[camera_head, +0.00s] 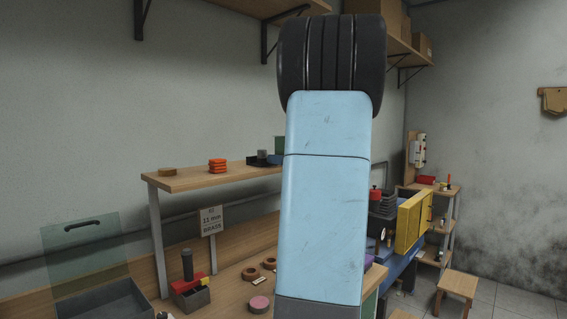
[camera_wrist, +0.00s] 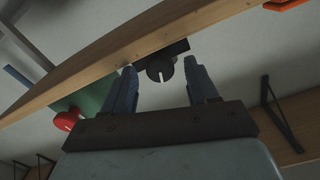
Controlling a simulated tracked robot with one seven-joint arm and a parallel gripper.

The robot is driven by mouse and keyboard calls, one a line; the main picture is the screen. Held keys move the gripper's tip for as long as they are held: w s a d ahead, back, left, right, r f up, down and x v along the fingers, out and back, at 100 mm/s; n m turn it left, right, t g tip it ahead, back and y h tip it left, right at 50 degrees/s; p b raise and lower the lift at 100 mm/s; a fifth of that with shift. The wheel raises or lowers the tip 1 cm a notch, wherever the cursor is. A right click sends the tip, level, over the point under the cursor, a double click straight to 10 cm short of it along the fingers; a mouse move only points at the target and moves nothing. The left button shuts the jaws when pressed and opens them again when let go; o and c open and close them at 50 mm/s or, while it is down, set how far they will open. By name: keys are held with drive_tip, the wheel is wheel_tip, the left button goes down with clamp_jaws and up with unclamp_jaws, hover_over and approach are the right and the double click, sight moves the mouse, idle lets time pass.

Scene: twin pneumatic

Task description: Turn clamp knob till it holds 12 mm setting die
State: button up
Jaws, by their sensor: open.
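My gripper (camera_wrist: 162,74) is open, with its two blue-grey fingers spread apart in the wrist view. Between and beyond the fingertips is a dark round part with a slot (camera_wrist: 160,66), on a dark block at the edge of a wooden shelf. I cannot tell whether the fingers touch it. A red knob (camera_wrist: 66,120) shows at lower left by a green panel (camera_wrist: 95,97). In the head view a dark fixture with a grey cylinder (camera_head: 262,157) sits on the shelf. My arm hides the gripper there. I cannot identify the 12 mm setting die or the clamp knob for certain.
The wooden shelf (camera_head: 210,177) holds orange rings (camera_head: 217,166) and a tan disc (camera_head: 168,172). A sign (camera_head: 211,220) appears to read "11 mm BRASS".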

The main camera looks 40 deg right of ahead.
drive_tip(key=s+d, duration=0.1)
drive_tip(key=s, duration=1.2)
drive_tip(key=shift+s, duration=0.3)
